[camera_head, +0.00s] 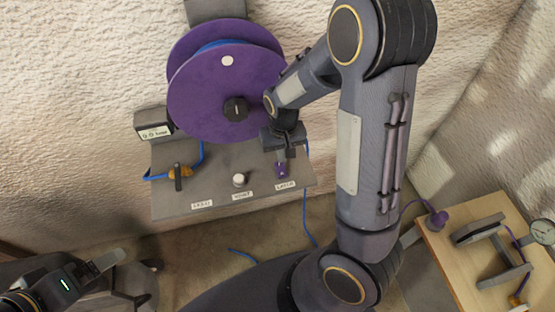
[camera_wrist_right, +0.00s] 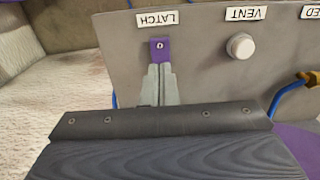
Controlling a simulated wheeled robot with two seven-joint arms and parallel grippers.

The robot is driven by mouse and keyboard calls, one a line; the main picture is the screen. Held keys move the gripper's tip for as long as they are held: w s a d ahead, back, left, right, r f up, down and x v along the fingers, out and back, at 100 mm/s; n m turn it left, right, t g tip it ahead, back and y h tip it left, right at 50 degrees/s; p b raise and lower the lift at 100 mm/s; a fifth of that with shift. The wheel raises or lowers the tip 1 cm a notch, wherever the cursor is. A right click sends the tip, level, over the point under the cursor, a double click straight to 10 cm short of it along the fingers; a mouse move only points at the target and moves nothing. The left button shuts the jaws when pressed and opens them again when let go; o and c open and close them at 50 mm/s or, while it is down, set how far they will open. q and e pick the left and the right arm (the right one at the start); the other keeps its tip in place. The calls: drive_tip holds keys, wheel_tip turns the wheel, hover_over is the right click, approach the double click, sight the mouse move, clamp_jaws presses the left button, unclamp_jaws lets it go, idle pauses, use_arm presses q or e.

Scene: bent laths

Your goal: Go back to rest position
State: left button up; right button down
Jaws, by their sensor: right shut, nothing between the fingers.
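My right gripper (camera_head: 281,160) is in front of the grey panel, at its right side, by the purple latch (camera_head: 282,172). In the right wrist view the gripper's two fingers (camera_wrist_right: 160,72) are together with nothing between them. Their tips are at the lower edge of the purple latch (camera_wrist_right: 159,50), under the LATCH label; I cannot tell if they touch it. My left gripper (camera_head: 122,279) is at the lower left of the head view, its fingers apart and empty, partly cut off by the frame.
The grey panel (camera_head: 219,160) also carries a white VENT knob (camera_head: 239,180) and an orange-brown feed part (camera_head: 180,171) with blue line. A large purple spool (camera_head: 215,95) stands above it. A wooden table (camera_head: 440,253) with a clamp-like fixture and dial is at right.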

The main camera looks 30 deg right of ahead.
drive_tip(key=s+a+r+t+y, duration=0.2)
drive_tip(key=s+r, duration=0.6)
drive_tip(key=s+a+r+n+t+y, duration=0.1)
drive_tip(key=s+a+r+t, duration=0.1)
drive_tip(key=s+r, duration=0.7)
drive_tip(key=shift+t+y, duration=0.4)
drive_tip(key=shift+t, duration=0.4)
drive_tip(key=shift+r, duration=0.1)
